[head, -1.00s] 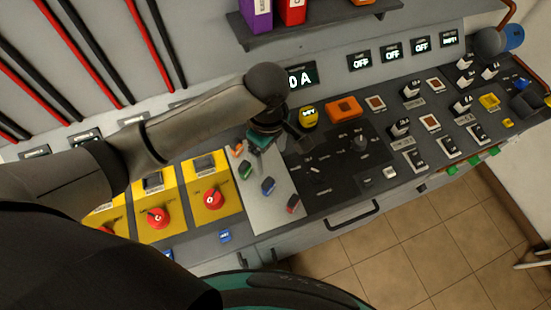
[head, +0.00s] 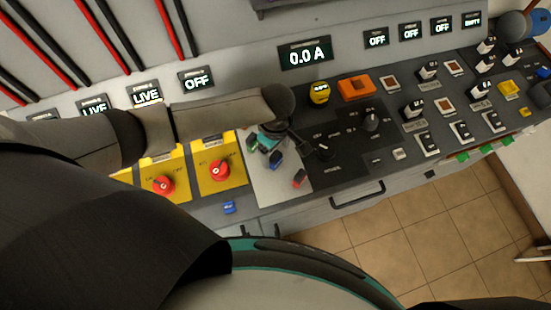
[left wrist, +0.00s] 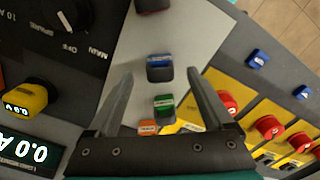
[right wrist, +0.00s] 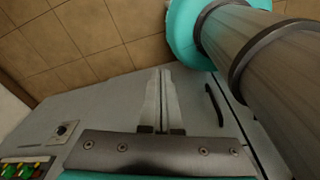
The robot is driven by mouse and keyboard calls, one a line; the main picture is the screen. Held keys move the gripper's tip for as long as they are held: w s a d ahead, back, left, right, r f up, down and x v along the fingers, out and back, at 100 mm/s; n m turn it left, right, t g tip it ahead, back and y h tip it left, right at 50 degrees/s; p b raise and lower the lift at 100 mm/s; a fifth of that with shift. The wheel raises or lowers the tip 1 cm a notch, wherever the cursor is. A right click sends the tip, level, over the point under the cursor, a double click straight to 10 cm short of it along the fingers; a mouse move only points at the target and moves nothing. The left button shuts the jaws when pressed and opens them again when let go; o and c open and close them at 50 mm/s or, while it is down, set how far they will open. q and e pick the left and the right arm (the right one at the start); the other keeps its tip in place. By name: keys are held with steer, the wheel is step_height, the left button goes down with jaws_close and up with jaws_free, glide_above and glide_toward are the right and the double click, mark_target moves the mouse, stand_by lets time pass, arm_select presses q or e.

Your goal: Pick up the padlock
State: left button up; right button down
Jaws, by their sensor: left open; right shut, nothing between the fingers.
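Small coloured blocks with dark parts lie in a row on a light grey plate (head: 272,190). They look like padlocks, but I cannot tell which one is meant. The blue one (head: 275,160) shows in the left wrist view (left wrist: 159,67), with the green one (left wrist: 163,105) and part of an orange one (left wrist: 148,127) nearer the palm. A red one (head: 300,178) lies at the row's near end. My left gripper (left wrist: 160,78) is open above the row, its fingers either side of the blue and green blocks, apparently holding nothing. My right gripper (right wrist: 162,75) is shut and empty before the grey cabinet front.
Yellow switch plates with red knobs (head: 218,170) stand left of the row. A black panel with knobs (head: 372,120) lies to its right. A yellow meter (head: 319,93) and orange box (head: 355,87) stand behind. A drawer handle (head: 357,195) sticks out below.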

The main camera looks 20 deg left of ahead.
arm_select(q)
steer(key=shift+f, duration=1.35)
steer(key=shift+a, duration=0.1)
steer(key=shift+c, duration=0.2)
jaws_close()
